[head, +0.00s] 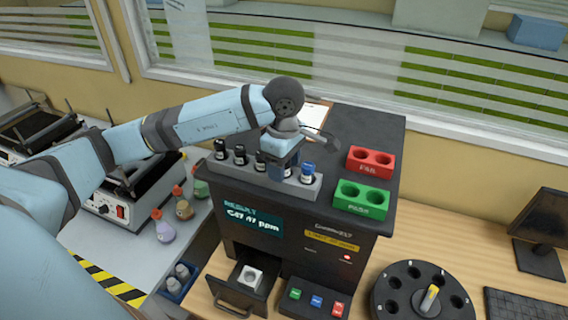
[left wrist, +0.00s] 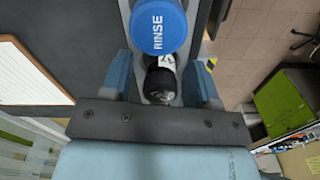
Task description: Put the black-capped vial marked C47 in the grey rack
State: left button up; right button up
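The grey rack (head: 235,175) stands along the front of the black machine's top. Several black-capped vials, such as the one at its left end (head: 220,150), stand in it, with a blue-capped vial (head: 307,173) near its right end. My left gripper (head: 283,172) is over the rack, just left of the blue cap. In the left wrist view, a black-capped vial (left wrist: 160,82) lies between the two blue fingers, with gaps visible on both sides. Its label is partly visible, but I cannot read C47. The blue cap (left wrist: 159,27) reads RINSE. My right gripper is not in view.
A red block (head: 370,161) and a green block (head: 361,199) with holes sit right of the rack. Below, the machine (head: 310,245) has an open drawer (head: 240,295) holding a white piece. A black carousel (head: 400,300) stands at the lower right.

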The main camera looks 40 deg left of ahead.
pick_arm(q)
jog(key=shift+r, duration=0.1)
jog(key=shift+r+p, duration=0.25)
jog(key=shift+p, duration=0.15)
jog(key=shift+r+b, duration=0.35)
jog(key=shift+b, duration=0.05)
notch_tip(320, 180, up, 10)
jog(key=shift+f+b, duration=0.1)
jog(key=shift+b, duration=0.75)
jog(key=shift+r, duration=0.6)
